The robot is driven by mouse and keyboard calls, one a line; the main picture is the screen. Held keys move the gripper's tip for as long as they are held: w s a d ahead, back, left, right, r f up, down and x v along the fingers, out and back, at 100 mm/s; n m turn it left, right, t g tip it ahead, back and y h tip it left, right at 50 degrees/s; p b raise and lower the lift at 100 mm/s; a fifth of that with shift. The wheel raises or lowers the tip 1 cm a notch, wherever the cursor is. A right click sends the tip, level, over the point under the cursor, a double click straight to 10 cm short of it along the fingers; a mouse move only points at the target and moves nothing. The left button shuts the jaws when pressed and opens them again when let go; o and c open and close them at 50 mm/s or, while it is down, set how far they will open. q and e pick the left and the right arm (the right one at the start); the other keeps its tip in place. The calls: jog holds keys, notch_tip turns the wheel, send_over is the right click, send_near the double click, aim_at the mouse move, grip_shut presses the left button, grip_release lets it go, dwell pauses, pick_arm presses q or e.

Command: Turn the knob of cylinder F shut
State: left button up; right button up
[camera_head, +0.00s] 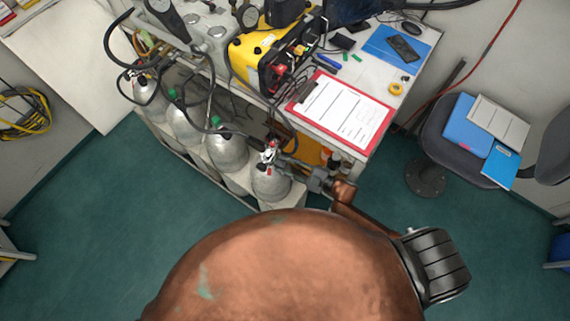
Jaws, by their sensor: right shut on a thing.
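Several silver gas cylinders stand in a row along the front of the bench. The nearest one, at the right end (271,186), has a valve top with red and white parts (268,156). My right gripper (279,160) reaches in from the right and is shut at this valve, seemingly on its knob. The fingers and valve parts overlap, so the knob itself is mostly hidden. No letter on the cylinders is readable, so I cannot confirm which is F. My left gripper is not in view.
Another silver cylinder (227,153) stands just left, with black hoses above. A yellow device (254,55) and a red clipboard (379,118) lie on the bench behind. A chair (443,128) with folders stands at right. The green floor (120,215) is clear at left.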

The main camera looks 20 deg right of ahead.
jog(key=m, duration=0.2)
jog(key=shift+m+p, duration=0.4)
jog(key=m, duration=0.3)
jog(key=shift+p, duration=0.4)
jog(key=m, duration=0.4)
jog(key=shift+y, duration=0.3)
jog(key=m, duration=0.3)
jog(key=shift+f+m, duration=0.1)
jog(key=shift+m, duration=0.3)
jog(key=m, duration=0.3)
jog(key=shift+m, duration=0.3)
jog(key=m, duration=0.3)
jog(key=shift+m+t, duration=0.3)
jog(key=m, duration=0.4)
jog(key=shift+s+b, duration=0.1)
jog(key=shift+b, duration=0.3)
jog(key=shift+a+m, duration=0.1)
jog(key=shift+m, duration=1.3)
